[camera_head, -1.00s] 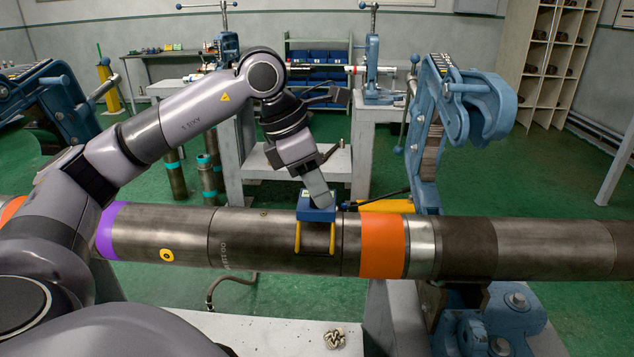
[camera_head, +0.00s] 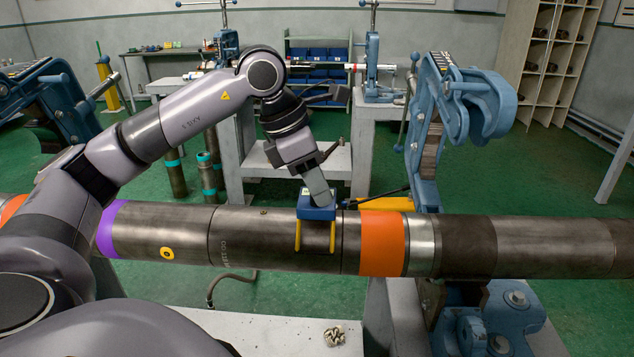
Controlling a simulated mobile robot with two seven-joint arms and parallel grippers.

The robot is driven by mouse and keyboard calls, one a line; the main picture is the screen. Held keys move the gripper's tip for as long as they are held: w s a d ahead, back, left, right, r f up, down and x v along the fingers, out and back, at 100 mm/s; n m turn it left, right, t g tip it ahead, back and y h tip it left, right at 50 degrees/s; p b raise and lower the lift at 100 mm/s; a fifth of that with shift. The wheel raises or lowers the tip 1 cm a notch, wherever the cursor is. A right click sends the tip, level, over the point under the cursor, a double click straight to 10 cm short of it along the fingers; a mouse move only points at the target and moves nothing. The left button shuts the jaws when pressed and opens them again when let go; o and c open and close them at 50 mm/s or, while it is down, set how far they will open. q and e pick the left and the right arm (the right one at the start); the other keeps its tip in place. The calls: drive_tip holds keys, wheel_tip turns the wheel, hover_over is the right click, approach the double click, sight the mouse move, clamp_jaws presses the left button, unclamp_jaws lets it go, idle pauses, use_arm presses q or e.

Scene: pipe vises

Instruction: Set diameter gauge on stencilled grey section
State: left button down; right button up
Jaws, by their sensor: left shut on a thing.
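The diameter gauge (camera_head: 316,212) has a blue body and two yellow legs. It sits over the top of the long metal pipe, its legs hanging down the near side. My left gripper (camera_head: 318,197) reaches down from above and is shut on the gauge's top. The stencilled grey section (camera_head: 262,238) lies between two seams, with small pale lettering near its left end. The gauge is over the right part of this section, just left of the right seam. Whether it touches the pipe is hard to tell. My right gripper is not in view.
An orange band (camera_head: 382,243) and a bright metal ring (camera_head: 419,245) lie right of the gauge. A purple band (camera_head: 108,229) is at left. A blue vise (camera_head: 440,130) stands open behind the pipe. A yellow object (camera_head: 388,204) lies behind the pipe. A crumpled metallic clump (camera_head: 334,336) lies on the bench.

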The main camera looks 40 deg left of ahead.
use_arm(q)
drive_tip(key=shift+f+b, duration=0.3)
drive_tip(key=shift+f, duration=0.05)
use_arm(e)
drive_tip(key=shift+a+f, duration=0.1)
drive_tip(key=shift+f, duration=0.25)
use_arm(q)
drive_tip(key=c, duration=0.8)
unclamp_jaws()
wheel_tip(320, 180, up, 2)
drive_tip(key=shift+r+p, duration=0.1)
drive_tip(key=shift+p, duration=0.9)
drive_tip(key=shift+r+p, duration=0.65)
drive_tip(key=shift+r, duration=0.05)
drive_tip(key=shift+r+p, duration=1.15)
drive_tip(key=shift+r, duration=0.1)
drive_tip(key=shift+r+p, duration=0.35)
drive_tip(key=shift+r, duration=0.05)
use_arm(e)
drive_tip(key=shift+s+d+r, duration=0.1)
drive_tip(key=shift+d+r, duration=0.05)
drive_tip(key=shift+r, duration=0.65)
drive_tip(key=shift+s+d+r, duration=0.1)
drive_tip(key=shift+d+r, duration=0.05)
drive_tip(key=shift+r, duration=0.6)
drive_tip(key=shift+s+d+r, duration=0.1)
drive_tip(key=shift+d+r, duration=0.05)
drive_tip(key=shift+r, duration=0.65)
